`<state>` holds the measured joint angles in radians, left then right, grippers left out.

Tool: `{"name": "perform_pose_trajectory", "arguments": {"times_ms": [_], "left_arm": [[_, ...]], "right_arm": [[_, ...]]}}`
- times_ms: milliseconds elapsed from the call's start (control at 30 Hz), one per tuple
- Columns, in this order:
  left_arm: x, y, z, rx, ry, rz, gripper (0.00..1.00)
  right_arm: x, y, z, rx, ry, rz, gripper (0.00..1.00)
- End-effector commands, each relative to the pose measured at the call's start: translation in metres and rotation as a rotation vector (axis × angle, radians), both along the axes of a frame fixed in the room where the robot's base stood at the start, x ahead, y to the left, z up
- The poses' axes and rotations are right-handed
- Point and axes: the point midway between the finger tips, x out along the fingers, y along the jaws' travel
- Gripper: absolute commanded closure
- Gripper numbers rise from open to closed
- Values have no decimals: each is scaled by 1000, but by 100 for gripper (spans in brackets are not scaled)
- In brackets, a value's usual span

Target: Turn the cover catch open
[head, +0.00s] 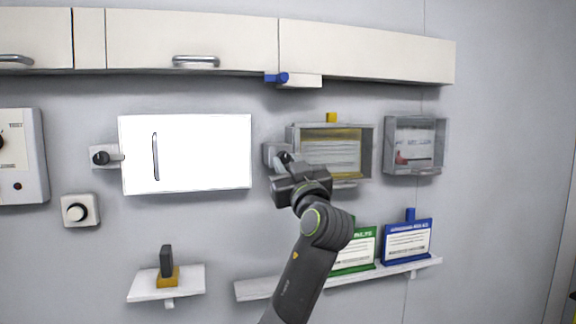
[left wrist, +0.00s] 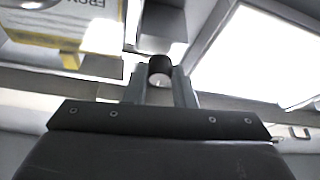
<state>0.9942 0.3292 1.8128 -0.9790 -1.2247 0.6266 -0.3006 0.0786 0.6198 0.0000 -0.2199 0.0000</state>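The cover catch (head: 284,157) is a small dark knob on a grey block at the left side of a clear-fronted box (head: 369,152) with a yellow-edged label inside. In the left wrist view the dark round knob (left wrist: 160,70) sits between my two fingers, with no clear gap on either side. My left gripper (head: 289,168) is at the catch and hides part of it in the head view; in the left wrist view its fingers (left wrist: 160,82) look shut on the knob. Which way the catch is turned is hard to tell. My right gripper is not in view.
A bright white panel (head: 205,150) with its own dark knob (head: 101,157) is to the left. A second grey box (head: 440,150) hangs to the right. Cabinets (head: 365,50) overhang above.

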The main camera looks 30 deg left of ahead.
Motion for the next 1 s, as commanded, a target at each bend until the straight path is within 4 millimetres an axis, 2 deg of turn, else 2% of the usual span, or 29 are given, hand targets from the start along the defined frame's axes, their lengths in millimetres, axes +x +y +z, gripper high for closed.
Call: {"name": "perform_pose_trajectory", "arguments": {"times_ms": [67, 467, 767, 1000], "left_arm": [[0, 0, 0, 0, 0, 0, 99], [-1, 1, 1, 52, 58, 0, 99], [-3, 3, 3, 203, 233, 2, 99], [-5, 4, 5, 350, 407, 1, 99]], "right_arm": [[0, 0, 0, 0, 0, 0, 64], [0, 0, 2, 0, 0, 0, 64], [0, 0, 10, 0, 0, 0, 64], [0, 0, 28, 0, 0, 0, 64]]}}
